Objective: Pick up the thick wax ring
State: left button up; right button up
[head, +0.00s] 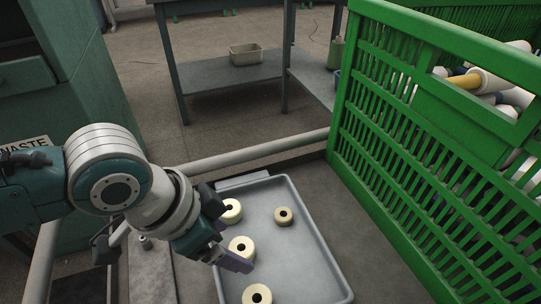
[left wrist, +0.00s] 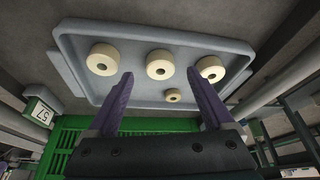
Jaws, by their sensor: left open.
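Several pale cream wax rings lie in a grey tray (head: 300,262). Three wider ones form a row: a far ring (head: 235,217), a middle ring (head: 247,257) and a near ring (head: 250,301). A smaller ring (head: 284,224) lies apart to their right. Which of the wider rings is the thick one I cannot tell for sure. My left gripper (head: 230,245) is open and empty, over the tray's left side by the middle ring. In the left wrist view the middle ring (left wrist: 159,55) shows between the spread fingertips (left wrist: 160,72), apparently apart from them.
A tall green slatted crate (head: 400,165) holding cones and tubes stands close to the tray's right. A pale rail (head: 255,151) runs behind the tray. A dark table (head: 235,75) with a small bin (head: 246,58) on its lower shelf stands farther back.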

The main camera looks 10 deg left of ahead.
aim_at(239, 249)
pick_arm(q)
jog(key=b+x, duration=0.1)
jog(key=x, duration=0.2)
jog(key=shift+f, duration=0.1)
jog(key=shift+s, duration=0.1)
grip_shut()
dwell(0.5)
